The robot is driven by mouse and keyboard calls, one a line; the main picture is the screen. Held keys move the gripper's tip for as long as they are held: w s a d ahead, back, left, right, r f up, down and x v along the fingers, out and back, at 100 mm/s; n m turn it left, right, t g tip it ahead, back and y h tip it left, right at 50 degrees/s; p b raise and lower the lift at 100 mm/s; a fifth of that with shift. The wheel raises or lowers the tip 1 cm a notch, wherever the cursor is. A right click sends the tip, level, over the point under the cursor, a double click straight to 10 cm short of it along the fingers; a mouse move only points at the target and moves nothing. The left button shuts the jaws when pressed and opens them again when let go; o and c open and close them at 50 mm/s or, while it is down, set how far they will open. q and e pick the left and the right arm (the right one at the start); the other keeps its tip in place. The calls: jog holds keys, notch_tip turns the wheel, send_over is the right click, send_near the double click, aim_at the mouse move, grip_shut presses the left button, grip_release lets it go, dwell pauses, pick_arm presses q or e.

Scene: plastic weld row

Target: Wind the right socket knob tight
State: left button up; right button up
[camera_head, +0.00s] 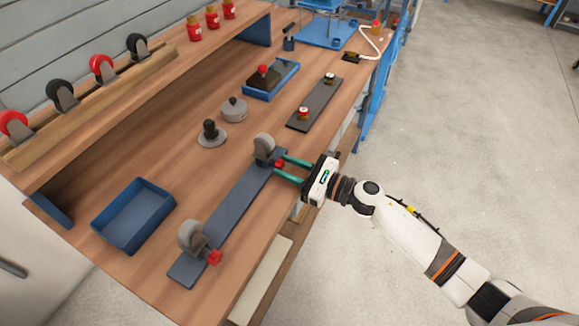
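A long dark base plate (228,213) lies along the bench's front part and carries two sockets, each with a grey caster wheel. The right socket's knob (280,163) is red and sits on the side of the far socket, beside its wheel (264,146). My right gripper (280,165) reaches in from the right, its two green fingers on either side of this knob. Whether the fingers press on it I cannot tell. The left socket's red knob (214,257) stands free beside the near wheel (191,236). My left gripper is not in view.
A blue tray (134,215) stands left of the plate. Grey round parts (211,134) and a smaller dark plate with knobs (315,103) lie farther back. A wooden rack (90,105) of red and black casters runs along the wall. The floor right of the bench is clear.

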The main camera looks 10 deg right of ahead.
jog(key=c, duration=0.6)
jog(key=shift+o, duration=0.2)
jog(key=shift+m, duration=0.4)
jog(key=m, duration=0.2)
jog(key=shift+m, duration=2.1)
jog(key=o, duration=1)
jog(key=shift+d, duration=0.1)
